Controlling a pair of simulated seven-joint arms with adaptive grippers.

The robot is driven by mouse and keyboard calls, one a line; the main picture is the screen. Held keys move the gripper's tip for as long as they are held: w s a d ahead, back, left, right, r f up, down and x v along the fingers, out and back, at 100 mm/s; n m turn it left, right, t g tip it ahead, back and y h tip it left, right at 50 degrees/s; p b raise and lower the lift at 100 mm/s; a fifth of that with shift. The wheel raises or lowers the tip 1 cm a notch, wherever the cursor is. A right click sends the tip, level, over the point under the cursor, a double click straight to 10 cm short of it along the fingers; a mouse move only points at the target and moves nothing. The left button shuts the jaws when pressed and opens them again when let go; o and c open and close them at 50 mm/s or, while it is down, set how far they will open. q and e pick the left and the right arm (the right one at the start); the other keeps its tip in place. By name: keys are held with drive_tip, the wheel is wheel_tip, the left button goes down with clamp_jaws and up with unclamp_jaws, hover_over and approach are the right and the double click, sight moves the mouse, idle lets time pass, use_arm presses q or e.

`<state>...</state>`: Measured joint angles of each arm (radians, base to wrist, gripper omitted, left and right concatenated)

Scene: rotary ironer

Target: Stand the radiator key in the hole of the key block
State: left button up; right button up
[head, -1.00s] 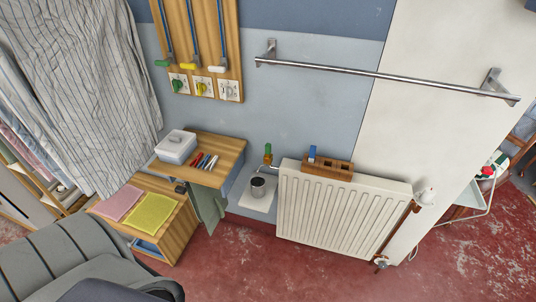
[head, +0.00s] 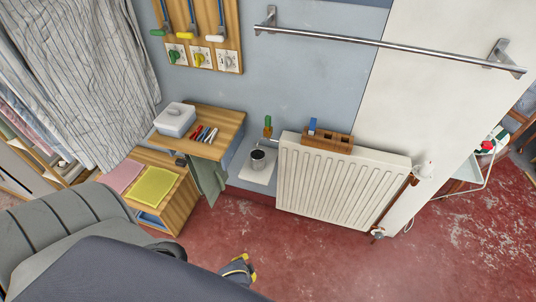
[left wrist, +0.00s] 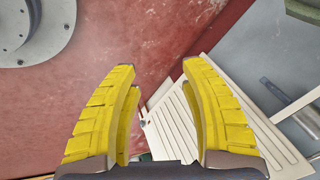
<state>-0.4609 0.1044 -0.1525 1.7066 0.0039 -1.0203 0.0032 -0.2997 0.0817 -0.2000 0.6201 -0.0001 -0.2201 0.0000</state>
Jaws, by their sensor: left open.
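The green-handled radiator key (head: 268,121) stands upright on a brass fitting by the radiator's upper left corner. The key block (head: 340,144) is a brown wooden block with dark holes on the radiator's top edge. A blue piece (head: 312,124) stands up at its left end. My left gripper (head: 246,269), with yellow fingertips, is low over the red floor, well short of the radiator and apart from both. In the left wrist view my left gripper (left wrist: 158,70) is open and empty. The key and block are not clearly seen there. My right gripper is not in view.
The white radiator (head: 335,187) also shows in the left wrist view (left wrist: 200,125). A dark can (head: 257,159) stands on a small white shelf left of it. A wooden desk (head: 228,123) holds pens and a white box. A metal rail (head: 380,43) crosses above. The floor in front is clear.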

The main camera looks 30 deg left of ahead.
use_arm(q)
drive_tip(key=w+a+r+t+y, duration=0.15)
drive_tip(key=w+r, duration=0.25)
drive_tip(key=r, duration=0.6)
drive_tip(key=w+a+r, duration=0.3)
drive_tip(key=w+r, duration=0.1)
drive_tip(key=r, duration=0.6)
drive_tip(key=n+g+h, duration=0.2)
drive_tip(key=n+h, duration=0.1)
drive_tip(key=n, duration=0.5)
approach(269, 122)
drive_tip(key=shift+t, duration=0.25)
drive_tip(key=x, duration=0.8)
drive_tip(key=a+x, duration=0.1)
drive_tip(key=x, duration=0.4)
drive_tip(key=shift+w+r, duration=0.25)
drive_tip(key=shift+w, duration=0.1)
drive_tip(key=shift+c, duration=0.4)
clamp_jaws()
